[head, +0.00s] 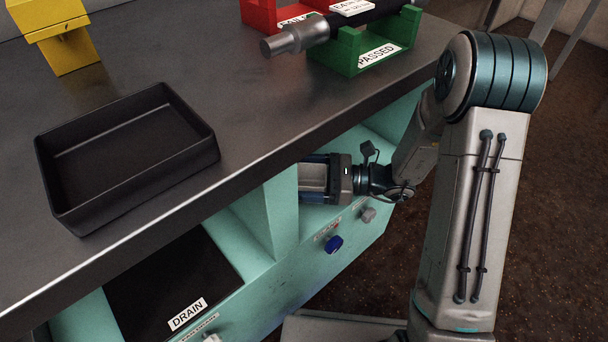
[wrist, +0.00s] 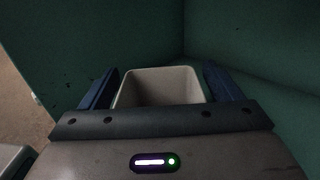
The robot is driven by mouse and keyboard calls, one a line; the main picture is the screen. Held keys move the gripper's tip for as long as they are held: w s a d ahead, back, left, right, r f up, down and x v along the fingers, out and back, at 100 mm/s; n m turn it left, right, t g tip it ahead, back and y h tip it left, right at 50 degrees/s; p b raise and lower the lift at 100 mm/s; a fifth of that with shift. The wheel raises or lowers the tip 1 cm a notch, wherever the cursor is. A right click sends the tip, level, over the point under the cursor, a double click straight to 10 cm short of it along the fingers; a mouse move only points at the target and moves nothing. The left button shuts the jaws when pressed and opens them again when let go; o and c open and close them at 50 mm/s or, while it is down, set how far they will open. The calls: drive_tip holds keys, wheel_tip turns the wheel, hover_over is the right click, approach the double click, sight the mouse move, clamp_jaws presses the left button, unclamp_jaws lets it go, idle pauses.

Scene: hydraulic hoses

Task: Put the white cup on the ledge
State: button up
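The white cup (wrist: 160,88) shows in the wrist view as a pale, square-mouthed opening between the two blue fingers of my gripper (wrist: 161,68). A finger stands close along each side of it; I cannot tell whether both touch it. The cup's lower part is hidden behind my gripper body. In the head view my gripper (head: 308,178) reaches sideways into an opening under the bench top, and the cup cannot be made out there. The teal bench front (head: 310,275) has a sloped lower strip with knobs; which surface is the ledge is not marked.
Teal walls (wrist: 240,50) stand close around my gripper. The dark bench top (head: 260,105) overhangs it. On top are a black tray (head: 190,160), a green PASSED holder (head: 345,55) with a hose, a red holder (head: 262,15) and a yellow block (head: 65,45). A DRAIN bin (head: 150,280) is left.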

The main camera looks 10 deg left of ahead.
drive_tip(key=shift+d+r, duration=0.1)
drive_tip(key=shift+r, duration=0.15)
drive_tip(key=d+p, duration=0.1)
drive_tip(key=d, duration=0.3)
drive_tip(key=d+p, duration=0.1)
drive_tip(key=d, duration=0.3)
drive_tip(key=d+p, duration=0.2)
drive_tip(key=d, duration=0.1)
drive_tip(key=shift+w+d, duration=0.3)
drive_tip(key=shift+d, duration=0.1)
drive_tip(key=s+r+n+g+h, duration=0.4)
drive_tip(key=s+n+h, duration=0.5)
drive_tip(key=s, duration=0.2)
drive_tip(key=s+d+r+n+t+h, duration=0.2)
drive_tip(key=d+r+n+t+h, duration=0.2)
drive_tip(key=d+n+t+h, duration=0.2)
drive_tip(key=shift+s+d+r+n+h, duration=0.15)
drive_tip(key=shift+d+r+n+h, duration=0.05)
drive_tip(key=shift+d+n+h, duration=1.2)
